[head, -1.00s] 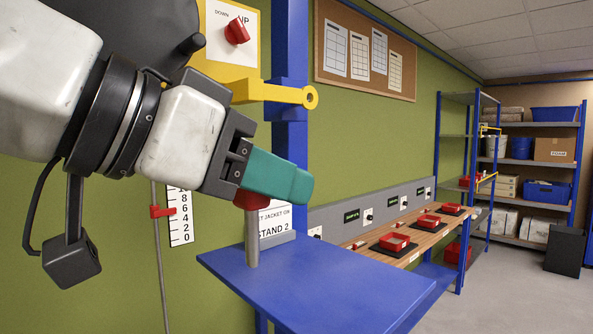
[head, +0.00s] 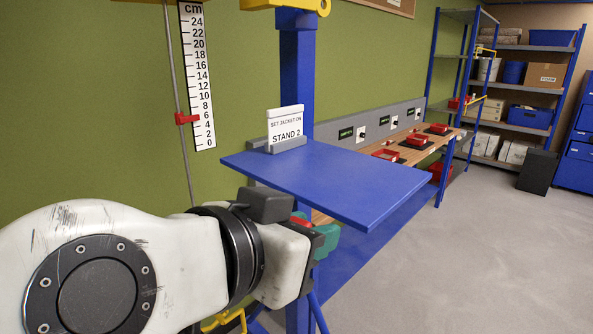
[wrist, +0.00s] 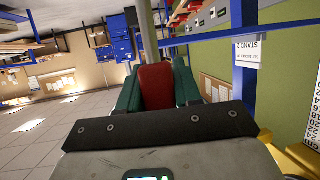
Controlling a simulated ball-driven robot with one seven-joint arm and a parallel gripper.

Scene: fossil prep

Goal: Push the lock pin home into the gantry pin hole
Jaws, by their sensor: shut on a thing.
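My gripper (head: 322,240), with green fingers, is low in the head view, just below the near edge of the blue stand top. It is shut on the red handle of the lock pin (head: 300,221), which is mostly hidden there. In the wrist view my gripper (wrist: 158,88) has the red handle (wrist: 156,86) between its green fingers. The pin's grey shaft (wrist: 146,32) extends beyond the handle. A yellow bracket (head: 285,4) with a ring end is cut off at the top of the head view. I cannot tell which opening is the gantry pin hole.
The blue stand top (head: 330,183) is bare except for a STAND 2 sign (head: 286,128) at its back. A blue post (head: 297,75) rises behind it. A centimetre scale (head: 197,75) is on the left. Low yellow parts (head: 225,320) show behind my arm.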

